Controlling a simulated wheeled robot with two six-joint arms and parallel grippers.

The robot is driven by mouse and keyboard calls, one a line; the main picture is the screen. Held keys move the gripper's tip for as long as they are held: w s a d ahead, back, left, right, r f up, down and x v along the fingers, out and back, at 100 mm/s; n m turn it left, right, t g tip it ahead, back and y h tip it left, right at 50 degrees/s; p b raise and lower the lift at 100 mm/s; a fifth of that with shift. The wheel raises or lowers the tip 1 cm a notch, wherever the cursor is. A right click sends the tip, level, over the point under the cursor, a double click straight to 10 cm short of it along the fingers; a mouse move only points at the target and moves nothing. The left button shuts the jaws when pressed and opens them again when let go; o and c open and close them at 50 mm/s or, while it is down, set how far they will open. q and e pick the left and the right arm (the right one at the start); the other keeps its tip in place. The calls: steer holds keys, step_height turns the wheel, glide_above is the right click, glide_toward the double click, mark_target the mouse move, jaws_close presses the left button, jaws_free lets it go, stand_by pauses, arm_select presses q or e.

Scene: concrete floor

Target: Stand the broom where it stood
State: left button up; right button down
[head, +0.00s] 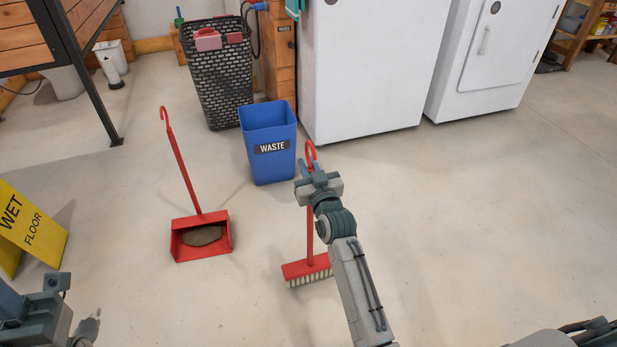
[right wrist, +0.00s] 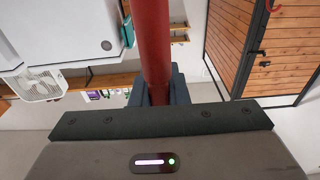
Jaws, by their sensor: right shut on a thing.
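The broom (head: 309,235) has a red handle with a hooked top and a red head with pale bristles. It hangs close to upright in the head view, bristles down; I cannot tell whether they touch the floor. My right gripper (head: 316,178) is shut on the handle just below the hook. In the right wrist view the red handle (right wrist: 149,40) runs between the dark fingers. My right forearm covers the floor just right of the broom. The fingers of my left gripper are not visible; only grey parts of mine show at the lower left.
A red long-handled dustpan (head: 202,217) with a brown pile stands left. Behind are a blue WASTE bin (head: 265,170), a dark basket (head: 222,85) and white appliances (head: 370,70). A yellow wet-floor sign (head: 30,228) stands far left. Floor on the right is clear.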

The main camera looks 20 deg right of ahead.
step_height(320, 180, down, 3)
steer(key=shift+r+b, duration=0.1)
steer(key=shift+b, duration=0.5)
steer(key=c, duration=1.8)
jaws_free()
steer(key=shift+f, duration=0.3)
steer(key=shift+c, duration=0.2)
steer(key=o, duration=0.4)
steer(key=shift+o, duration=0.2)
